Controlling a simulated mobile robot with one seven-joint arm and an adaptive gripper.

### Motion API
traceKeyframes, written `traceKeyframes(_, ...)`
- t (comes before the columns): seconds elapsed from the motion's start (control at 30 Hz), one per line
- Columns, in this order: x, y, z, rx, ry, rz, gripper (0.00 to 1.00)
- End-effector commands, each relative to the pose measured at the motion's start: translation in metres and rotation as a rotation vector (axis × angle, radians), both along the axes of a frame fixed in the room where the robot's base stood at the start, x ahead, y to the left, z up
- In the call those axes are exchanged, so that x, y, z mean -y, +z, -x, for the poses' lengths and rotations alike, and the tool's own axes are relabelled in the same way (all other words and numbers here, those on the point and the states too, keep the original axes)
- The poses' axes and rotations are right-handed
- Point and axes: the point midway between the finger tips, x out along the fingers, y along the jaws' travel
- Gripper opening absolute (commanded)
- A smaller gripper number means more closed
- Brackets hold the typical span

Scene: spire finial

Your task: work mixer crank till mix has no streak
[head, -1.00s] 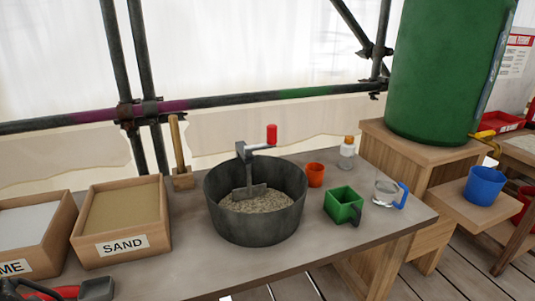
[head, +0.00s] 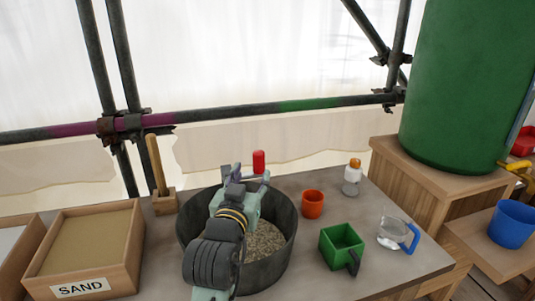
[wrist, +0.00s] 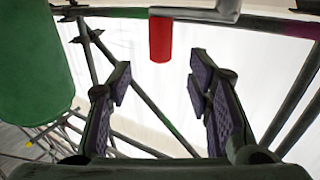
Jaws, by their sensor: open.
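The mixer tub (head: 283,262) is a dark round pan on the bench, holding a grainy grey-beige mix (head: 265,240). My arm covers much of the tub and the mixing paddle, so I cannot tell about streaks. The crank's red handle (head: 259,161) stands upright above the tub's far side. My gripper (head: 248,184) is over the tub, close to the handle. In the wrist view my open gripper (wrist: 160,78) has its two purple-padded fingers apart, with the red handle (wrist: 160,40) centred between their lines, near the tips. I see no contact with the handle.
An orange cup (head: 313,206), a green square scoop (head: 342,248), a small orange-capped bottle (head: 352,177) and a clear blue-handled jug (head: 393,234) stand right of the tub. A sand box (head: 130,265) and a wooden-handled tool (head: 156,168) are left. A scaffold pipe (head: 230,117) runs behind.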

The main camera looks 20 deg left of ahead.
Motion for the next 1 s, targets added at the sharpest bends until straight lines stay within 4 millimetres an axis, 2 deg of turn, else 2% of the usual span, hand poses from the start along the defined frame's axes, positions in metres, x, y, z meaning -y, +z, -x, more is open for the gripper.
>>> traceKeyframes(0.3,-0.007,0.003,-0.060,0.000,-0.001,0.000,0.46)
traceKeyframes(0.5,-0.011,0.003,-0.084,0.002,0.001,-0.001,0.46)
traceKeyframes(0.87,-0.011,0.001,-0.091,0.004,0.002,-0.001,0.46)
traceKeyframes(1.0,-0.011,0.001,-0.091,0.004,0.002,-0.001,0.39)
